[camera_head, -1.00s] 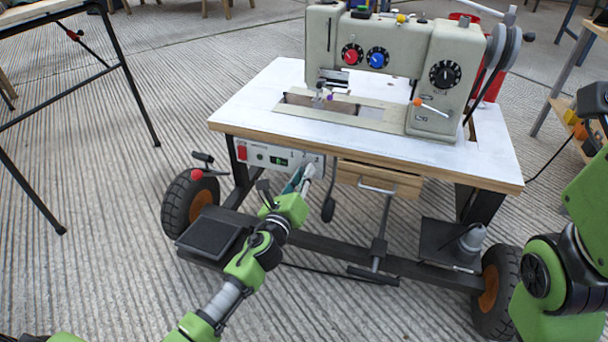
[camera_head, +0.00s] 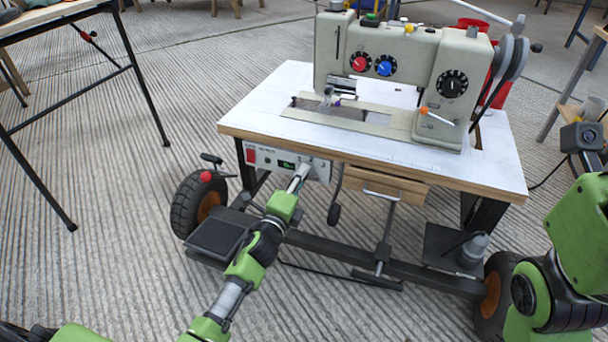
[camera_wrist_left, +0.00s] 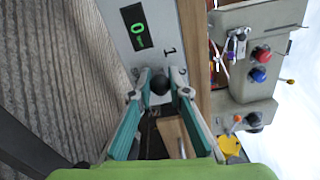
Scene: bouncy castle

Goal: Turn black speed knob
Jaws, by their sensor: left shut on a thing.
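The black speed knob (camera_wrist_left: 159,84) sits on a white control box (camera_wrist_left: 150,60) and shows between the fingertips in the left wrist view. My left gripper (camera_wrist_left: 159,80) is closed around it, one finger on each side. In the head view the gripper (camera_head: 300,177) reaches up to the right part of the control box (camera_head: 262,158) under the table's front edge, and its fingers hide the knob. The box's display (camera_wrist_left: 137,27) shows a green 0. A "1" mark is printed beside the knob. My right gripper's fingers are not visible.
The sewing machine (camera_head: 452,95) stands on a white wheeled table (camera_head: 265,100) above the box. A wooden drawer (camera_head: 385,183) hangs to the right of my left gripper. A red switch (camera_head: 251,155) is at the box's left end.

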